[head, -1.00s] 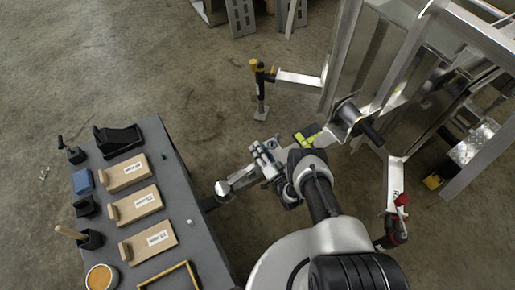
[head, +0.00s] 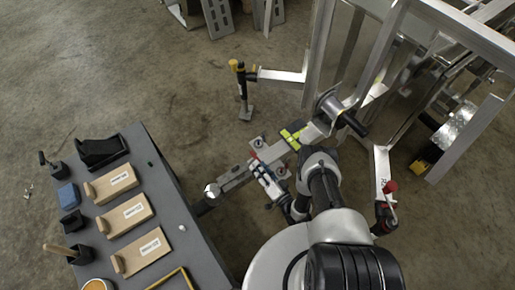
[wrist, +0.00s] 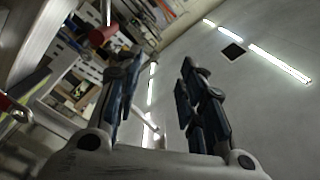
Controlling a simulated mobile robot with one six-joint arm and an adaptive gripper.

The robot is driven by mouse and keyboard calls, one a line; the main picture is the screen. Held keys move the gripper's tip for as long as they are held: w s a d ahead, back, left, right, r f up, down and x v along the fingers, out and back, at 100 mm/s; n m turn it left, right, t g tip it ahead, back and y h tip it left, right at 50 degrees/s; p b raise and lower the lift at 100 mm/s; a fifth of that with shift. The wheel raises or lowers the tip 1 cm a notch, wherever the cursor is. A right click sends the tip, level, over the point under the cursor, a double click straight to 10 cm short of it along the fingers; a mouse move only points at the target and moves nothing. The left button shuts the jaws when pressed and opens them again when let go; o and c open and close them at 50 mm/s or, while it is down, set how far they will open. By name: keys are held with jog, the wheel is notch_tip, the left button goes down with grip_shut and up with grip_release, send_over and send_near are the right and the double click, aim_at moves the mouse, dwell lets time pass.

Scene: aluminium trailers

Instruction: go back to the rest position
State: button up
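My gripper (head: 258,170) is above the trailer's drawbar (head: 232,180) in the head view, left of my arm's bend. In the wrist view my gripper (wrist: 155,75) has its two dark fingers well apart, with nothing between them. The wrist camera looks up past the fingers at a ceiling with bright strip lights. My arm hides part of the drawbar and trailer frame.
A grey table (head: 165,185) with wooden blocks (head: 124,216) and small holders stands left. The aluminium trailer (head: 405,40) fills the upper right. A jack post with a yellow top (head: 242,90) stands by the drawbar. The floor at upper left is mostly clear.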

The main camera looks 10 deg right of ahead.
jog(key=w+d+r+n+g+h, duration=0.1)
jog(key=w+d+r+n, duration=0.1)
jog(key=w+r, duration=0.6)
jog(key=w+d+r+n+g+h, duration=0.1)
jog(key=w+d+r+g+h, duration=0.15)
jog(key=w+r, duration=0.5)
jog(key=w+d+r+n+g+h, duration=0.1)
jog(key=w+d+r+h, duration=0.1)
jog(key=r, duration=0.8)
jog(key=w+d+r+g+h, duration=0.1)
jog(key=d+r, duration=0.2)
jog(key=r, duration=0.7)
jog(key=s+r+g+h, duration=0.3)
jog(key=s+r, duration=1.3)
jog(key=s, duration=0.2)
jog(key=s+a+r+g+y, duration=0.1)
jog(key=s+a, duration=0.1)
jog(key=s, duration=1)
jog(key=s+a+r+n+g, duration=0.1)
jog(key=s+a+g, duration=0.1)
jog(key=s, duration=1.1)
jog(key=shift+a+y, duration=0.2)
jog(key=shift+y, duration=0.15)
